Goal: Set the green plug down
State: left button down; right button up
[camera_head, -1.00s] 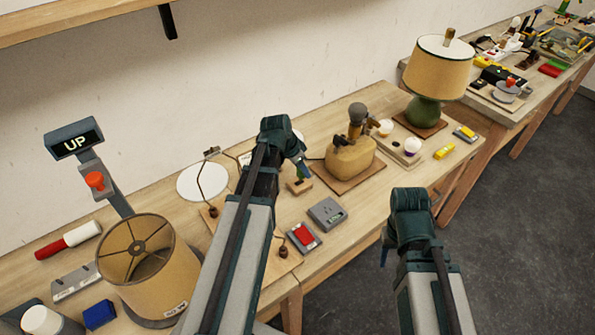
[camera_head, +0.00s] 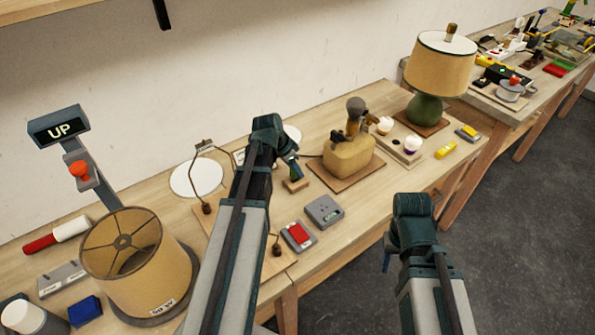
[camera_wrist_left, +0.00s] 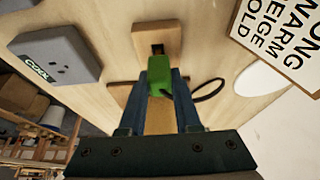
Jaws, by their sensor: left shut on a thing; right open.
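My left gripper (camera_head: 291,166) is shut on the green plug (camera_head: 295,173). In the left wrist view the green plug (camera_wrist_left: 160,82) sits between the two blue fingers, with a dark cord looping off to its right. A small wooden block (camera_head: 296,186) with a dark slot is right by the plug; it also shows in the left wrist view (camera_wrist_left: 146,37). The plug's front end is at the block's near edge; I cannot tell whether they touch. My right gripper (camera_head: 387,259) is open and empty, in front of the table edge.
A grey socket box (camera_head: 324,211) and a red-topped box (camera_head: 298,236) lie in front of the block. A tan lamp base (camera_head: 350,157) stands right of it on a board. A shade (camera_head: 135,265) and the "UP" sign (camera_head: 58,130) are at left. A green lamp (camera_head: 428,108) stands at right.

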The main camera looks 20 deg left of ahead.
pick_arm(q)
jog(key=shift+f+b, duration=0.55)
jog(key=shift+f, duration=0.1)
jog(key=c, duration=0.6)
grip_release()
jog(key=shift+r, duration=0.25)
jog(key=shift+r+p, duration=0.55)
jog(key=shift+p, duration=0.1)
jog(key=p+v, duration=1.1)
jog(key=shift+s+r, duration=0.2)
jog(key=shift+r, duration=0.15)
